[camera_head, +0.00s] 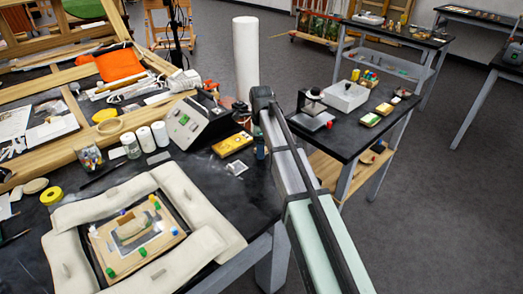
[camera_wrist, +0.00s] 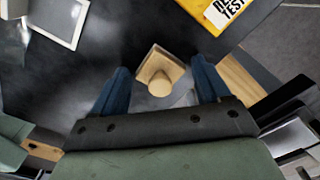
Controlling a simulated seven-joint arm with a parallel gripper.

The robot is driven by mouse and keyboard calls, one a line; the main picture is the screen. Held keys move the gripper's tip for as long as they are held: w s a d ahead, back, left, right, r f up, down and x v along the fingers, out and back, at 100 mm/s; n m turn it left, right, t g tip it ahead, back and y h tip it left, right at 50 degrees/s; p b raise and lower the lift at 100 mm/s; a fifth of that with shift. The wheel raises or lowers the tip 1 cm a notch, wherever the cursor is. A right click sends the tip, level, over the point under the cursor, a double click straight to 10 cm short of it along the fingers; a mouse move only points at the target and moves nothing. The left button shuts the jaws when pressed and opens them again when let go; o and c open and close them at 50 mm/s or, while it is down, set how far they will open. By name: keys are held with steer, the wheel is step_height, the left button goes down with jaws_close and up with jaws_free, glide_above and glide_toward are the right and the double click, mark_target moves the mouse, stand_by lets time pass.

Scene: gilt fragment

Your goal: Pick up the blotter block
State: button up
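The blotter block (camera_wrist: 160,70) is a pale wooden square with a round knob, seen from above in the wrist view on the dark tabletop. My gripper (camera_wrist: 162,80) is open, with one blue finger on each side of the block's outline. Dark gaps show between the block and both fingers, so it is not clamped. I cannot tell how far the fingertips are above it. In the head view my gripper (camera_head: 260,148) points down at the table's right edge, and my arm hides the block there.
A yellow box (camera_head: 232,144) and a small white-framed square (camera_head: 237,168) lie close by on the black table. A grey device (camera_head: 195,120) stands behind to the left. Cream padded cushions (camera_head: 180,190) surround a framed fragment at front left. A side table (camera_head: 340,145) stands right.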

steer(key=c, duration=0.8)
step_height(320, 180, up, 9)
steer(key=shift+a+r, duration=0.1)
steer(key=shift+n, duration=0.6)
steer(key=a, duration=0.4)
steer(key=a+f, duration=0.1)
steer(key=a, duration=0.8)
steer(key=shift+w+a+f, duration=0.1)
steer(key=shift+a+f, duration=0.1)
steer(key=shift+a, duration=0.15)
steer(key=shift+w+m, duration=0.1)
steer(key=shift+m, duration=0.4)
